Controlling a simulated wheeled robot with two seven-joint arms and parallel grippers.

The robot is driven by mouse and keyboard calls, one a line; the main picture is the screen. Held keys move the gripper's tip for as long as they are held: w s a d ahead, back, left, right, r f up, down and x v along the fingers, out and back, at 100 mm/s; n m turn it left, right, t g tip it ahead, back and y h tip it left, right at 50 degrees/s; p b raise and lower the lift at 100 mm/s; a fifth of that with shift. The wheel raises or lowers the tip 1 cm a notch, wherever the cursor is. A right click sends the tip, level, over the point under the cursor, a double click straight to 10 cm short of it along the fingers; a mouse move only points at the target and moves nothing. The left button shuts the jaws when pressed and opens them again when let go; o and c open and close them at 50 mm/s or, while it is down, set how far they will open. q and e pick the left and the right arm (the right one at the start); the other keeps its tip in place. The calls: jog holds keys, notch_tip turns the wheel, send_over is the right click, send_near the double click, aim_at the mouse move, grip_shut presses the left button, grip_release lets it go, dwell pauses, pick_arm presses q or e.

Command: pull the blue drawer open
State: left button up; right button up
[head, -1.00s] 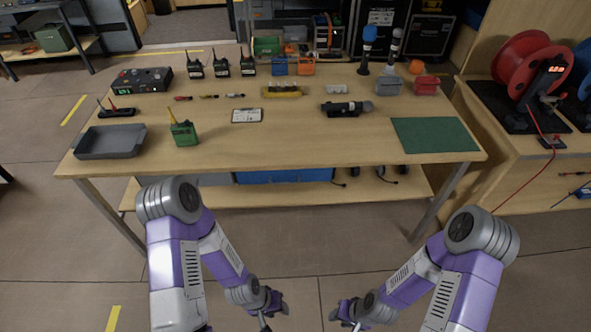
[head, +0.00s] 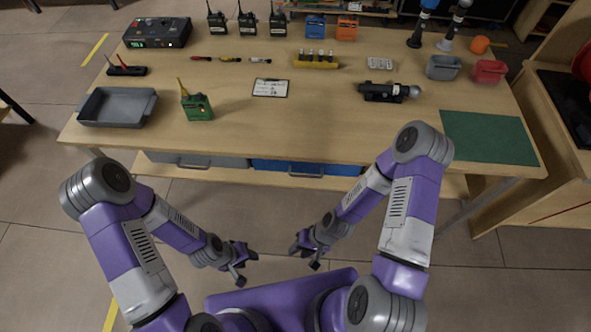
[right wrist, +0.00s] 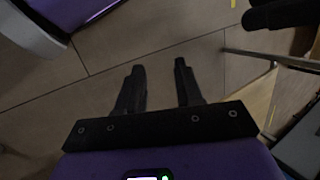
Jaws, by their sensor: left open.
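The blue drawer (head: 330,168) sits under the table's front edge, right of a grey drawer (head: 222,161). It looks shut, and its grey handle (head: 306,174) faces me. My left gripper (head: 248,268) is open and empty over the floor, in front of and left of the blue drawer. My right gripper (head: 303,257) is in front of the blue drawer, apart from it. In the right wrist view its two fingers (right wrist: 158,85) are spread with nothing between them.
The wooden table (head: 330,130) carries a grey tray (head: 118,107), a green radio (head: 197,107), a clipboard (head: 271,88), a dark flashlight-like device (head: 385,91) and a green mat (head: 488,137). A lower shelf (head: 230,174) runs beneath the drawers. The floor between me and the table is clear.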

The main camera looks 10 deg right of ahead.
jog(key=w+a+m+t+y+b, duration=0.1)
jog(key=w+a+m+y, duration=0.15)
jog(key=w+y, duration=0.2)
jog(key=m+t+y+b, duration=0.2)
jog(key=m+t+y, duration=0.15)
jog(key=t, duration=0.65)
send_near(306, 176)
jog(key=x, duration=0.7)
jog(key=b+x, duration=0.1)
jog(key=x, duration=0.2)
jog(key=shift+d+f, duration=0.1)
jog(key=shift+f, duration=0.15)
grip_shut()
